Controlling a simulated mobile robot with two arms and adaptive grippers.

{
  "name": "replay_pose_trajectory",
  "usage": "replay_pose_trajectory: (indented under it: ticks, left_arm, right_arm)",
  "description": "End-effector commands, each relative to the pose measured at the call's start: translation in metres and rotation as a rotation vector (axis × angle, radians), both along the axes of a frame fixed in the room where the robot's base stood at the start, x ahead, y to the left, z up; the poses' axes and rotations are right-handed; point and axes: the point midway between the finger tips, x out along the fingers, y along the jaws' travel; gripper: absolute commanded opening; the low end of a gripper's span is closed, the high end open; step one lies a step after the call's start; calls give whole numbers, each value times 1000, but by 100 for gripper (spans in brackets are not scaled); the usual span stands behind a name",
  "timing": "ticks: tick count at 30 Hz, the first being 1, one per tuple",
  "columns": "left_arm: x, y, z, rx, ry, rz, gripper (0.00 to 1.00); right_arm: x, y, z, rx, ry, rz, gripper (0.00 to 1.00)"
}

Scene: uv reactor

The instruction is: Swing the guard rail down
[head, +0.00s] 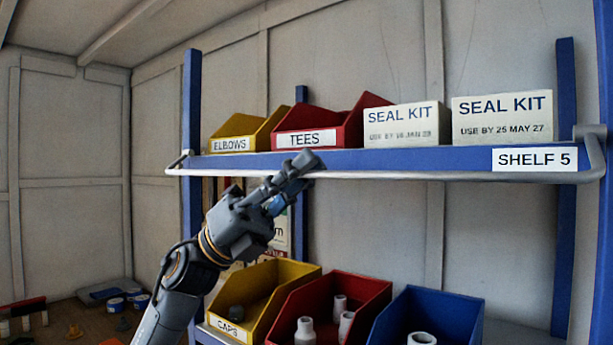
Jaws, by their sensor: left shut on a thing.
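The guard rail (420,176) is a thin grey bar along the front of the blue shelf (400,160) labelled SHELF 5. Its bent ends join the shelf near the left post and at the right post. The bar runs at about the lower edge of the shelf front in the head view. My left gripper (292,172) is shut on the rail, left of its middle, below the TEES bin. The gripper hides a short piece of the bar. My right gripper is out of view.
On the shelf stand a yellow ELBOWS bin (248,130), a red TEES bin (335,122) and two SEAL KIT boxes (405,125). Below are a yellow CAPS bin (262,290), a red bin (352,290) and a blue bin (440,310). Blue posts (192,100) flank the shelf.

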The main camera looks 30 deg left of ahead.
Motion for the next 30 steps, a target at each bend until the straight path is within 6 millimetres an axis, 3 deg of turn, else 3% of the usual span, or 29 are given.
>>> replay_pose_trajectory:
  ticks: [18,30]
  left_arm:
    - [-11,1,41,46,565,8,0]
    - [-9,1,53,59,788,3,0]
  right_arm:
    - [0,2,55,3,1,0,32]
    - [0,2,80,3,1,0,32]
